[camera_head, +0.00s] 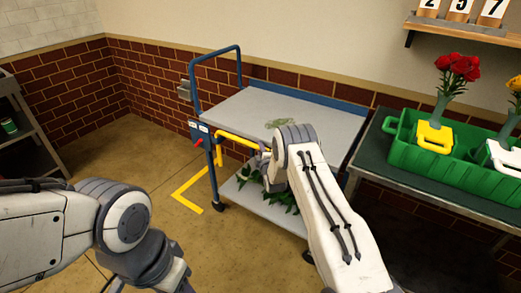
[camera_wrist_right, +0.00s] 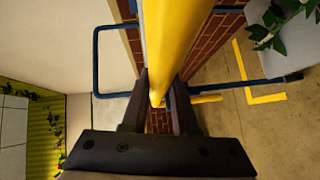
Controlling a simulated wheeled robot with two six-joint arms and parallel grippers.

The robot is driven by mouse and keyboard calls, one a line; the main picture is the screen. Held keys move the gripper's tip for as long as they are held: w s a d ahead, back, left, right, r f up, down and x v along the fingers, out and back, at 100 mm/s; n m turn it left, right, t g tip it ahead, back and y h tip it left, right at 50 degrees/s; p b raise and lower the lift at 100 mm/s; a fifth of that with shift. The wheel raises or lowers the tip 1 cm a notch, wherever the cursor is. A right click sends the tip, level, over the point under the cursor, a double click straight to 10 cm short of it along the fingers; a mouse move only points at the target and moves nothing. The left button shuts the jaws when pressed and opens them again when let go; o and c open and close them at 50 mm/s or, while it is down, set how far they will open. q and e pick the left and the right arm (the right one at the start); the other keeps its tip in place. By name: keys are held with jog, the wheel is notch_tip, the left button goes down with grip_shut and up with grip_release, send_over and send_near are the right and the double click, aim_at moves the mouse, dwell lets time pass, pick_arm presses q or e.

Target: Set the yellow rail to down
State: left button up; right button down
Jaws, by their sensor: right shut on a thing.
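The yellow rail (camera_head: 236,138) is on the near side of a blue-framed cart (camera_head: 246,104), just below its grey top deck. It runs from the left post to the right, where my right arm hides its far part. My right gripper (camera_wrist_right: 158,100) has its two dark fingers on either side of the yellow rail (camera_wrist_right: 170,45) in the right wrist view and is shut on it. In the head view my right arm mostly covers this gripper. My left arm is at the lower left, apart from the cart; its fingers do not show.
Green leaves (camera_head: 284,194) lie on the cart's lower shelf. A red knob (camera_head: 199,142) is on its left post. A green crate (camera_head: 400,150) with red flowers (camera_head: 458,68) stands on the table at right. Yellow floor tape (camera_head: 186,199) marks clear floor left of the cart.

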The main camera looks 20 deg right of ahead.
jog(key=shift+s+f, duration=0.15)
jog(key=shift+f, duration=0.2)
jog(key=c, duration=0.7)
grip_release()
jog(key=shift+f+g, duration=0.1)
jog(key=shift+g, duration=0.2)
jog(key=shift+r, duration=0.2)
jog(key=s, duration=0.3)
jog(key=s+r, duration=0.1)
jog(key=s, duration=0.2)
jog(key=s+a, duration=0.1)
jog(key=s, duration=0.3)
jog(key=shift+s+a+r+p, duration=0.1)
jog(key=shift+r+p, duration=0.1)
jog(key=shift+p, duration=0.1)
